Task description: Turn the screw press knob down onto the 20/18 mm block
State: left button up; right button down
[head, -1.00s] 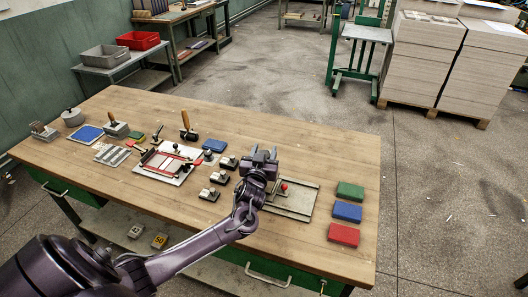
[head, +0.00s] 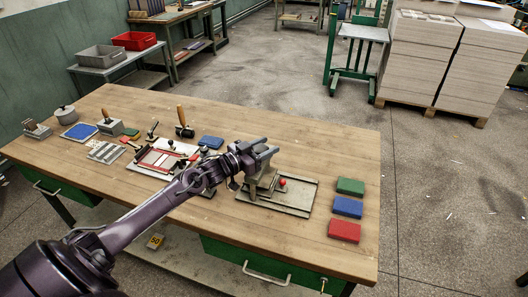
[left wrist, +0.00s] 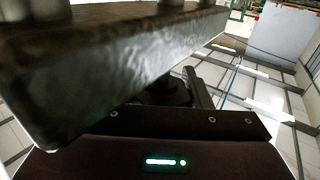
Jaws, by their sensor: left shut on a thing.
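My left gripper (head: 264,151) is shut at the top of a grey upright frame (head: 264,178), which I take for the screw press. The knob between the fingers is hidden in the head view. The frame stands on a flat grey plate with rails (head: 298,204). A small red ball (head: 282,182) shows beside the frame. In the left wrist view a thick, rough grey bar (left wrist: 120,75) crosses close to the lens above the gripper body, with a dark round part (left wrist: 165,90) partly behind it. I cannot make out the 20/18 mm block. My right gripper is out of view.
Green (head: 350,186), blue (head: 347,208) and red (head: 343,231) blocks lie to the right. A red-framed jig (head: 160,160), a blue pad (head: 210,142) and hand tools lie to the left. My left arm covers the front middle of the wooden table (head: 320,150).

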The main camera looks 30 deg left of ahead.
pick_arm(q)
jog(key=shift+s+d+m+g+h+b, duration=0.15)
jog(key=shift+m+g+h+b, duration=0.75)
jog(key=shift+m+h+b, duration=0.6)
jog(key=shift+n, duration=0.3)
jog(key=o, duration=1)
jog(key=shift+s+a+f, duration=0.1)
jog(key=shift+s+a, duration=0.25)
jog(key=shift+s, duration=0.1)
jog(key=shift+v, duration=3.25)
